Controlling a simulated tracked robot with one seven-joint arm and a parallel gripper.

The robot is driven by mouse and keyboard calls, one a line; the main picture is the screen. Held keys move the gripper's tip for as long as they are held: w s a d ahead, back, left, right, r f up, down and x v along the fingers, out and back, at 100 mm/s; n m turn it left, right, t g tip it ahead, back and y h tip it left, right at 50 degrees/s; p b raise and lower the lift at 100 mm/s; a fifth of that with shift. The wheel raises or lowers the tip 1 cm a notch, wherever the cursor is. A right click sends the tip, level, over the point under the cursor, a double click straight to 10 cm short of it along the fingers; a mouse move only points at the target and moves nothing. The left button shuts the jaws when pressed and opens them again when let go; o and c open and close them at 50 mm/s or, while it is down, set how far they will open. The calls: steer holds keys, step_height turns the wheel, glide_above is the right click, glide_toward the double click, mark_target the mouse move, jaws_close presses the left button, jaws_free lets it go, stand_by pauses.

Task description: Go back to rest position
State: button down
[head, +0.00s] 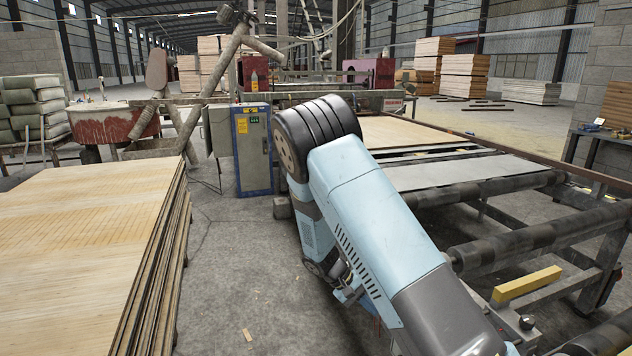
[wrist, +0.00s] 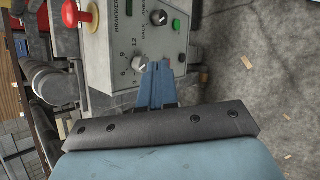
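My gripper (wrist: 160,68) shows in the wrist view as two blue fingers lying close together, with nothing seen between them. The fingertips point at the face of a grey control box (wrist: 130,45), close to a dial with numbers around it; I cannot tell whether they touch it. The box carries a black knob (wrist: 160,18), a green button (wrist: 177,25), a white knob (wrist: 139,61) and a red button (wrist: 72,14). In the head view my pale blue arm reaches forward and bends down in the middle, and my fingers cannot be made out there.
A roller conveyor (head: 540,235) and a yellow bar (head: 528,284) stand close on the right. A grey electrical cabinet (head: 250,150) stands behind, left of my arm.

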steer(key=s+d+r+m+t+y, duration=0.1)
steer(key=s+d+r+y, duration=0.15)
steer(key=r, duration=0.65)
steer(key=s+d+r+m+t+y, duration=0.1)
steer(key=s+r+y, duration=0.15)
steer(key=r, duration=0.55)
steer(key=s+d+r+m+t+y, duration=0.1)
steer(key=s+d+r+y, duration=0.15)
steer(key=r, duration=0.65)
steer(key=s+d+r+t, duration=0.1)
steer(key=s+r+t, duration=0.1)
steer(key=s+r, duration=0.4)
steer(key=s+d+r+m+t+y, duration=0.1)
steer(key=s+r+t, duration=0.2)
steer(key=s+r, duration=0.4)
steer(key=s, duration=0.6)
steer(key=shift+s, duration=0.15)
